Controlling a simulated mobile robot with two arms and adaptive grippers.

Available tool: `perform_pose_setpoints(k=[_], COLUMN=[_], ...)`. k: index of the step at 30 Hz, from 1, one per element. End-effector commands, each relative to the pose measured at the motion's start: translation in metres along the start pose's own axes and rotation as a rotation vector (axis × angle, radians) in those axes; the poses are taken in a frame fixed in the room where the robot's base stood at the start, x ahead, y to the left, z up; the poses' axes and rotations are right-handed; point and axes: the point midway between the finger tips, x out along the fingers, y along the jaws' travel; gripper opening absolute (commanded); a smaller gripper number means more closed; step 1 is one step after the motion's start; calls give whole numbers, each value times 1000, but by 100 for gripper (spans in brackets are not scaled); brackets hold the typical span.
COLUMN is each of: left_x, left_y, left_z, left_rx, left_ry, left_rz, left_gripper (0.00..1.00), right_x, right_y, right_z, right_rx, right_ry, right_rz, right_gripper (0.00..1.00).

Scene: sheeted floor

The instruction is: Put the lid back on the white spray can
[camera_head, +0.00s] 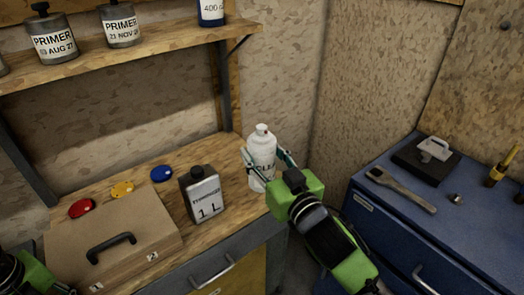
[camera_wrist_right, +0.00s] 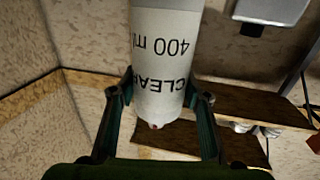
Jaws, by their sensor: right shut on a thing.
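The white spray can (camera_head: 262,150), marked CLEAR, stands upright at the right end of the wooden bench. Its narrow top shows at the upper end. My right gripper (camera_head: 267,157) is shut on the can, one finger on each side of its body. The can also fills the middle of the right wrist view (camera_wrist_right: 167,50), upside down, with a small nozzle at its end. I cannot tell whether its base touches the bench. Red (camera_head: 82,208), yellow (camera_head: 122,189) and blue (camera_head: 161,173) round lids lie on the left. My left gripper (camera_head: 30,275) shows only partly at the lower left.
A dark 1 L container (camera_head: 201,195) stands close left of the can. A brown case (camera_head: 115,243) lies at the bench front. Primer cans (camera_head: 52,38) stand on the shelf above.

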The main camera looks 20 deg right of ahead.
Motion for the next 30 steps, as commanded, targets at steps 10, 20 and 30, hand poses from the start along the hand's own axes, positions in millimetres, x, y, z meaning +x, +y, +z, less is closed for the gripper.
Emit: perform_pose_setpoints(k=[10,20,30], left_x=[1,1,1], left_y=[0,0,0], left_z=[0,0,0], left_rx=[0,0,0], left_ry=[0,0,0], left_rz=[0,0,0], left_gripper=[34,34,34], right_x=[-12,-12,-12], right_y=[-5,-5,-5], right_z=[-7,-8,-8], right_rx=[-1,-1,-1], right_ry=[4,4,4], right_rz=[0,0,0], right_gripper=[11,38,5])
